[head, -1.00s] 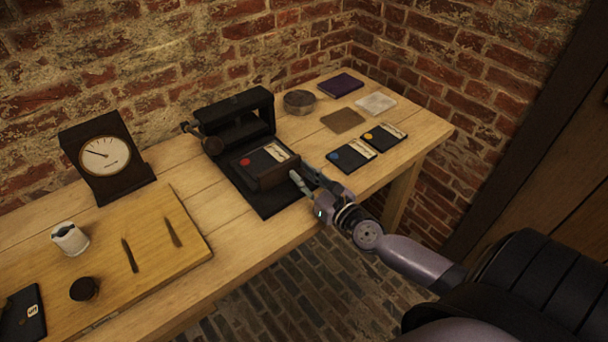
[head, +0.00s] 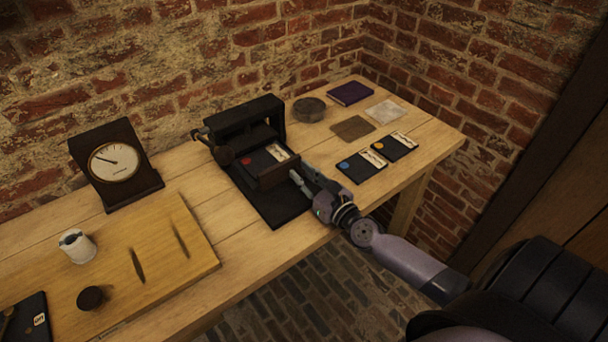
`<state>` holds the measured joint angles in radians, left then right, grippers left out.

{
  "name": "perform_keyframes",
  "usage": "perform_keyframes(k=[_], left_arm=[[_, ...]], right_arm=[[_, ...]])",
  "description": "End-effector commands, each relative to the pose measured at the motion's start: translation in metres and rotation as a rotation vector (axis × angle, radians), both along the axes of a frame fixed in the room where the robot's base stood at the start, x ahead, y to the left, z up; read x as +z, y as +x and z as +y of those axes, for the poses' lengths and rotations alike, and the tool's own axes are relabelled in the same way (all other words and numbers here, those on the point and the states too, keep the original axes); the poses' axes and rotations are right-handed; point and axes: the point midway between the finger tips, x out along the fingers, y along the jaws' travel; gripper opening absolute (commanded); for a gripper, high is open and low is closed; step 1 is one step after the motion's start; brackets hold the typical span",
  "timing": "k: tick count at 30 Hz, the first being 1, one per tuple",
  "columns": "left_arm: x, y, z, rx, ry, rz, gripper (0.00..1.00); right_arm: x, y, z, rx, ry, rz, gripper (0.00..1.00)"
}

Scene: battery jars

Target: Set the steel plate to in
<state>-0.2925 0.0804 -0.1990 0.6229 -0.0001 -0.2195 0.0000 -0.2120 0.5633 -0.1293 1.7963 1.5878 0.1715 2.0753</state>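A black press-like device (head: 258,112) stands at the back of the table on a dark base (head: 275,208). A sliding part with an upright dark brown front (head: 280,173) sits on this base, partly under the device's frame. A dark plate with a red dot and a pale label (head: 262,160) lies behind that front. I cannot tell by its look which piece is the steel plate. My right gripper (head: 298,178) is at the near right side of the brown front, seemingly touching it. Its finger gap is unclear. My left gripper is not in view.
Two dark cards with blue (head: 352,170) and yellow (head: 384,150) dots lie to the right. Behind are a round tin (head: 309,110), a brown square (head: 353,128), a pale square (head: 384,111) and a purple book (head: 350,93). A dial gauge (head: 115,162) and wooden board (head: 185,255) are left.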

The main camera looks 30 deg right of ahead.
Motion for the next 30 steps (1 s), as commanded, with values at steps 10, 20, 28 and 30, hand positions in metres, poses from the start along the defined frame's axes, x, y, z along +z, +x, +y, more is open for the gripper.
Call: perform_keyframes(k=[10, 20, 28, 30], left_arm=[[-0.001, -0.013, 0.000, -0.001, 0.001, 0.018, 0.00], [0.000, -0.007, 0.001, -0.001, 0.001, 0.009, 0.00], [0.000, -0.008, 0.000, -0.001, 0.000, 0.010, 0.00], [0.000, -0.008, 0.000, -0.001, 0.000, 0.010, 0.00]], right_arm=[[0.001, 0.000, 0.000, 0.000, -0.001, -0.002, 0.41], [0.000, -0.005, 0.000, 0.001, -0.002, 0.000, 0.41], [-0.001, -0.049, -0.004, 0.002, -0.004, 0.004, 0.41], [-0.001, -0.064, -0.005, 0.002, -0.004, 0.004, 0.41]])
